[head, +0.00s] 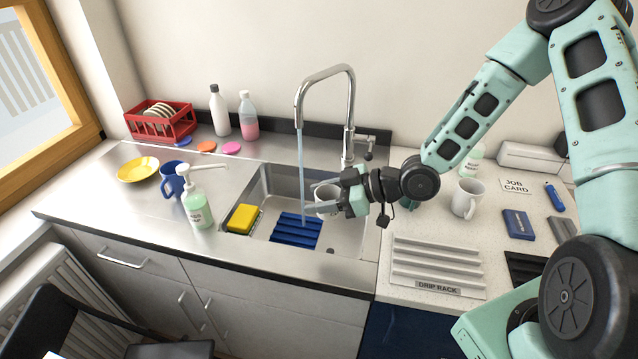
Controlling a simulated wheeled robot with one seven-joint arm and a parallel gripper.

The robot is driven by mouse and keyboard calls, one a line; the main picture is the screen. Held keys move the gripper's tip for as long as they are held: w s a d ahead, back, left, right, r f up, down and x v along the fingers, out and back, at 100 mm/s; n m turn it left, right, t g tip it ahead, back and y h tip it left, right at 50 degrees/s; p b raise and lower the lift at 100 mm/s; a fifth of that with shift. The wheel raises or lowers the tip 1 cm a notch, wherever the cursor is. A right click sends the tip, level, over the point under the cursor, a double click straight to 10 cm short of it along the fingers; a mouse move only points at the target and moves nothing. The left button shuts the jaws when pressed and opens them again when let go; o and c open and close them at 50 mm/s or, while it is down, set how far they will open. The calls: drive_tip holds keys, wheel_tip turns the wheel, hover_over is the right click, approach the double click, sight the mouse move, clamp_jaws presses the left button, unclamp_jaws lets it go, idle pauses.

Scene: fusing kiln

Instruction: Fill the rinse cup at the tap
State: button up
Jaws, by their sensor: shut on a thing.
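The tap (351,115) is a tall chrome spout arched over the sink (265,182). A thin stream of water (301,165) falls from it into the sink. My gripper (343,197) reaches in from the right and is shut on a small pale cup (326,198). The cup looks roughly upright above the sink, just right of the stream. The stream appears to pass beside the cup, not into it. The inside of the cup is too small to read, and my gripper hides its right side.
A blue ribbed mat (295,231) and a yellow sponge (243,218) lie in the sink. A soap pump bottle (197,205) and blue mug (172,180) stand left. A white mug (467,198) and the drip rack (437,266) are on the right counter.

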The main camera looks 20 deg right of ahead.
drive_tip(key=shift+w+a, duration=0.15)
drive_tip(key=shift+w, duration=0.2)
drive_tip(key=shift+w+r, duration=0.1)
drive_tip(key=shift+w, duration=0.65)
drive_tip(key=w+p, duration=0.2)
drive_tip(key=w, duration=0.5)
drive_tip(key=shift+w, duration=0.4)
drive_tip(key=shift+w, duration=0.1)
drive_tip(key=w+p, duration=0.1)
drive_tip(key=w, duration=0.8)
drive_tip(key=shift+w, duration=0.4)
drive_tip(key=shift+s, duration=0.1)
idle(3.1)
drive_tip(key=s+b, duration=0.1)
drive_tip(key=s, duration=1)
drive_tip(key=shift+s, duration=0.4)
